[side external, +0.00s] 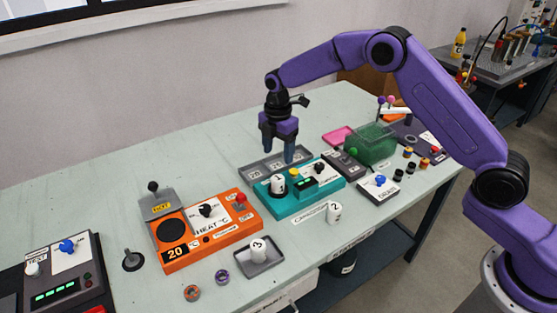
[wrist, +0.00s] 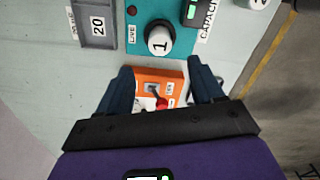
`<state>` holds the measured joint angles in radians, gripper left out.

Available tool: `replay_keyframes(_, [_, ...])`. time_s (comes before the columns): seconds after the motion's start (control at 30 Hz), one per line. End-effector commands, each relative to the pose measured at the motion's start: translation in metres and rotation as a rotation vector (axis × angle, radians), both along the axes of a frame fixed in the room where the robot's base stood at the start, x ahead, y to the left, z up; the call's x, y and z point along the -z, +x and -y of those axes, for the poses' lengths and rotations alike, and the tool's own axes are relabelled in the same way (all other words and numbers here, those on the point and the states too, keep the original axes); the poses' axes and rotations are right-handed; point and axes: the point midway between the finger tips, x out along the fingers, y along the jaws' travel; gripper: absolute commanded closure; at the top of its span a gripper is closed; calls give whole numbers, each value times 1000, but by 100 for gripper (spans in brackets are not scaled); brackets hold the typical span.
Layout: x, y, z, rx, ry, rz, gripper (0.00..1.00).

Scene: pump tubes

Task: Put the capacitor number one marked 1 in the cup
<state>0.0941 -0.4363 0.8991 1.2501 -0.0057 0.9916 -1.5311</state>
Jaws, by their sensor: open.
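The white capacitor marked 1 (side external: 278,184) stands upright in a dark round socket at the left end of the teal capacity device (side external: 307,205). It also shows in the wrist view (wrist: 158,43), inside a black ring. My gripper (side external: 278,153) is open and empty, pointing down above the capacitor and the back of the teal device. In the wrist view, the capacitor lies beyond my gripper's fingertips (wrist: 163,80), not between them. A capacitor marked 2 (side external: 334,212) stands on the table before the device. I cannot tell for sure which thing is the cup.
A grey sectioned tray (side external: 262,167) lies behind the teal device. The orange heat device (side external: 220,232) stands to the left. Another white capacitor (side external: 259,248) stands in a small grey dish (side external: 268,266). A green box (side external: 373,145) stands to the right. The table's back left is clear.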

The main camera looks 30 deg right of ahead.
Motion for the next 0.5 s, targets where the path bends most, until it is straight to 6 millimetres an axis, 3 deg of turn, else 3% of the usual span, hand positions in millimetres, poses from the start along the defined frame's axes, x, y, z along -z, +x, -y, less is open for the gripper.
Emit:
replay_keyframes(0.33, [-8, -2, -1, 3, 1, 2, 34])
replay_keyframes(0.5, [-29, -27, -13, 53, 3, 6, 34])
